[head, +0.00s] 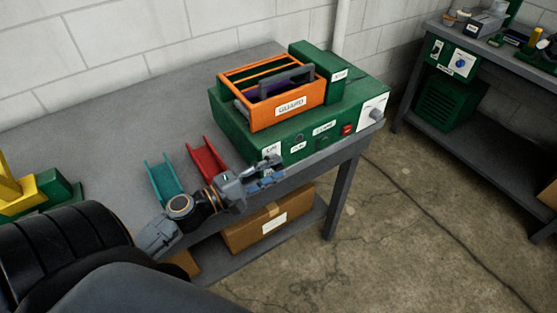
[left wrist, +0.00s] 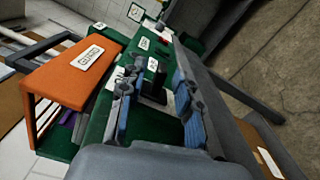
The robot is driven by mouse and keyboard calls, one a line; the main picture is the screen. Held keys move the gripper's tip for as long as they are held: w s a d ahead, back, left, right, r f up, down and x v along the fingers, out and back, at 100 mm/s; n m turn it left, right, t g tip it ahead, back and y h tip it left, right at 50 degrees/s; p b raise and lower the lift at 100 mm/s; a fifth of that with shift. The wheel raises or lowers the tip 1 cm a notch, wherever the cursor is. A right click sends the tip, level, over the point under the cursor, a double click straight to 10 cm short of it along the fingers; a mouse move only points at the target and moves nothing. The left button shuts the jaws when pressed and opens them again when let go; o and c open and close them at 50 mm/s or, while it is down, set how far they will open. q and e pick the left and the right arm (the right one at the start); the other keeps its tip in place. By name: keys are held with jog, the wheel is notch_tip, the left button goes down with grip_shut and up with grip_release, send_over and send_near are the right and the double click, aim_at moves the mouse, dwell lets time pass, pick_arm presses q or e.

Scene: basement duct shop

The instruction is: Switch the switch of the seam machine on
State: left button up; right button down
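The seam machine (head: 240,130) is a green box on the grey bench, its front panel carrying white labels, dark controls and a red switch (head: 347,130) near the right end. My left gripper (head: 272,170) is at the left end of this front panel, low by the bench edge. In the left wrist view its two blue-padded fingers (left wrist: 154,80) stand apart, with a black part (left wrist: 153,88) of the green panel showing between them. I cannot tell whether they touch it. The red switch's position is too small to read. My right gripper is not in view.
An orange-framed open box (head: 288,114) labelled GUARD sits on the machine. Teal (head: 165,180) and red (head: 207,160) channel pieces lie left of it. A cardboard box (head: 265,230) is on the lower shelf. A second bench (head: 480,135) stands at right across clear floor.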

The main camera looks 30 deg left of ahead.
pick_arm(q)
jog(key=shift+x, duration=1.05)
grip_shut()
jog(key=shift+r+n+p, duration=0.15)
jog(key=shift+n+p, duration=0.45)
jog(key=shift+n, duration=0.1)
grip_release()
